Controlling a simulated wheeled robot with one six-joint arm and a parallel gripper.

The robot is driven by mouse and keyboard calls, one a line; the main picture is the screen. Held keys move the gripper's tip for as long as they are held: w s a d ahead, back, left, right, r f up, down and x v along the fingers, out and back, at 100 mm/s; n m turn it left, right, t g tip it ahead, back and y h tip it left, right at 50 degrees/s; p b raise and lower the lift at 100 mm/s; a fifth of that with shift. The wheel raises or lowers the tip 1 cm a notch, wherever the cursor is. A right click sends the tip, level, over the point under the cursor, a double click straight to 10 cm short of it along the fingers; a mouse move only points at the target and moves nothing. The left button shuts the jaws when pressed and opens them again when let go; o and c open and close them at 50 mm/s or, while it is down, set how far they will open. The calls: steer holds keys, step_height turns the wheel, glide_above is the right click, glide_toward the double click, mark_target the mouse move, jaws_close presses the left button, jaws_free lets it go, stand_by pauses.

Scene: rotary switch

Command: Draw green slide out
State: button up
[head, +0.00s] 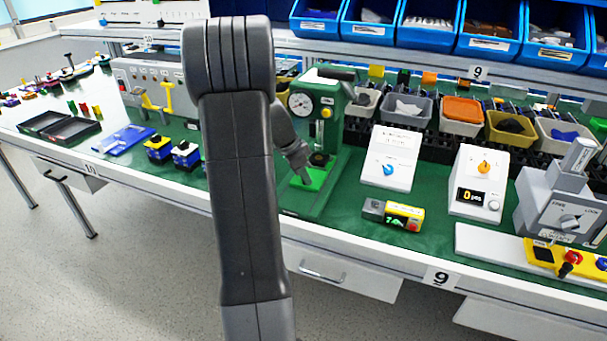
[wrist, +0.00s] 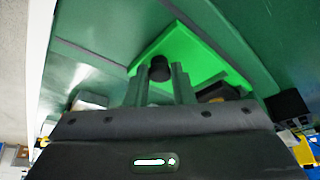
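The green slide (head: 311,180) is a bright green plate low in the dark green press (head: 326,110), which has a round dial. In the wrist view the slide (wrist: 200,62) fills the upper middle, with a short black knob (wrist: 160,68) on it. My gripper (head: 304,179) reaches down to the slide in the head view. In the wrist view my gripper's two fingers (wrist: 160,82) stand apart, one on each side of the knob. I cannot see clear contact. The head view is too small to show the knob between them.
To the right stand a white box with a blue knob (head: 388,168), a yellow-and-black device (head: 394,214) and a white box with an orange dial (head: 484,168). Small bins (head: 463,115) line the back. Black-and-yellow blocks (head: 159,148) sit left of my arm.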

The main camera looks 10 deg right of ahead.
jaws_close()
steer(key=shift+s+a+f+b, duration=0.1)
steer(key=shift+s+a+b, duration=0.3)
steer(key=shift+b, duration=0.1)
steer(key=s+a+b, duration=0.1)
steer(key=s+a, duration=0.1)
steer(key=s, duration=0.1)
steer(key=s+a+b, duration=0.2)
steer(key=s, duration=0.1)
steer(key=s+a+b, duration=0.1)
steer(key=s+a, duration=0.1)
steer(key=s, duration=0.1)
steer(key=shift+s+a+b, duration=0.15)
steer(key=shift+s+b, duration=0.2)
steer(key=shift+b, duration=0.05)
steer(key=shift+o, duration=0.9)
jaws_free()
steer(key=o, duration=0.4)
steer(key=shift+s+a, duration=0.15)
steer(key=shift+r, duration=0.25)
